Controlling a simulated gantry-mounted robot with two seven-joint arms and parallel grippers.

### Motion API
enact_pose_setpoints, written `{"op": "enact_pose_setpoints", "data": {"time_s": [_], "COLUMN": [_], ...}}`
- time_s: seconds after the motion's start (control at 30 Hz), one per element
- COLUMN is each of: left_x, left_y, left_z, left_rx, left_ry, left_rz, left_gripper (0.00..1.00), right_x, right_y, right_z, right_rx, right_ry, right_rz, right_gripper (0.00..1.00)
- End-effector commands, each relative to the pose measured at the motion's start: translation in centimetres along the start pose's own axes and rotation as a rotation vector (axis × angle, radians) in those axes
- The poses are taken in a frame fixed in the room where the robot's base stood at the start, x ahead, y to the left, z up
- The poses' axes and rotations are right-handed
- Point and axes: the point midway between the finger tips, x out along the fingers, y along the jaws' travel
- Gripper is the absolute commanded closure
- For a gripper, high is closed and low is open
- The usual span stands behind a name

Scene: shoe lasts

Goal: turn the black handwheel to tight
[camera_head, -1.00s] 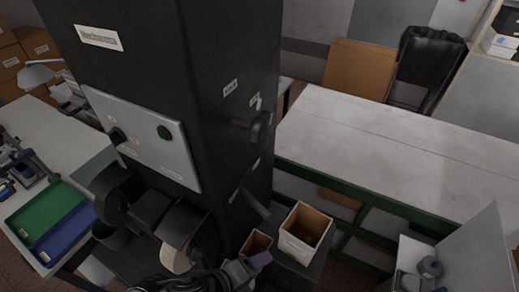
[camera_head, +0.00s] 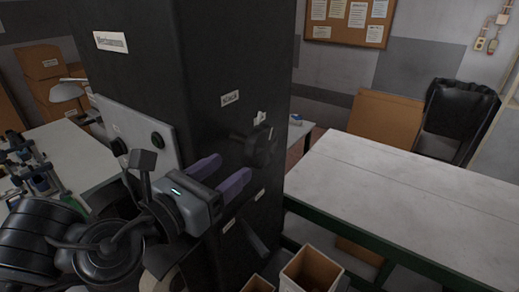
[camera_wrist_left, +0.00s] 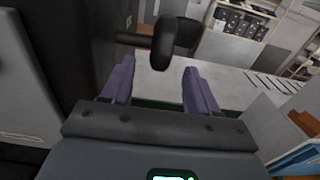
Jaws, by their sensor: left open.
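The black handwheel (camera_head: 260,149) sticks out on a short shaft from the right face of the tall black machine (camera_head: 250,75). In the left wrist view the handwheel (camera_wrist_left: 165,44) is seen near edge-on, just beyond the fingertips and roughly between them. My left gripper (camera_head: 233,167) has purple fingers, spread open and empty. In the head view its fingertips point at the machine face just left of and below the handwheel. They appear apart from it. In the left wrist view both fingers of the gripper (camera_wrist_left: 159,67) show. My right gripper is not in view.
A grey control panel (camera_head: 122,124) is on the machine's left face. A bin with brown inside (camera_head: 310,272) stands below the handwheel. A long pale table (camera_head: 410,195) is on the right, with a black chair (camera_head: 456,118) behind it.

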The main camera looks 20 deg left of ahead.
Motion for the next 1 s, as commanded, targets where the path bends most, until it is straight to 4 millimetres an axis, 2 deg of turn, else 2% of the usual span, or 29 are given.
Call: {"op": "enact_pose_setpoints", "data": {"time_s": [0.13, 0.27, 0.7, 1.0], "left_x": [0.6, 2.2, 8.8, 10.6], "left_y": [-0.1, -0.1, -0.1, -0.1], "left_z": [0.7, 0.6, 0.8, 0.9], "left_rx": [0.0, -0.002, -0.001, 0.002], "left_ry": [-0.019, -0.019, -0.018, -0.018], "left_rz": [-0.001, -0.002, -0.002, -0.001], "left_gripper": [0.4, 0.4, 0.4, 0.4], "right_x": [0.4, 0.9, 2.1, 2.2], "right_y": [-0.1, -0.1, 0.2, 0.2], "right_z": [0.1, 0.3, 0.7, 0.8], "right_rx": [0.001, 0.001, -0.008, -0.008], "right_ry": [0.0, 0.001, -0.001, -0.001], "right_rz": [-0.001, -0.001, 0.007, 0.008], "right_gripper": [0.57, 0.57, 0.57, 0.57]}}
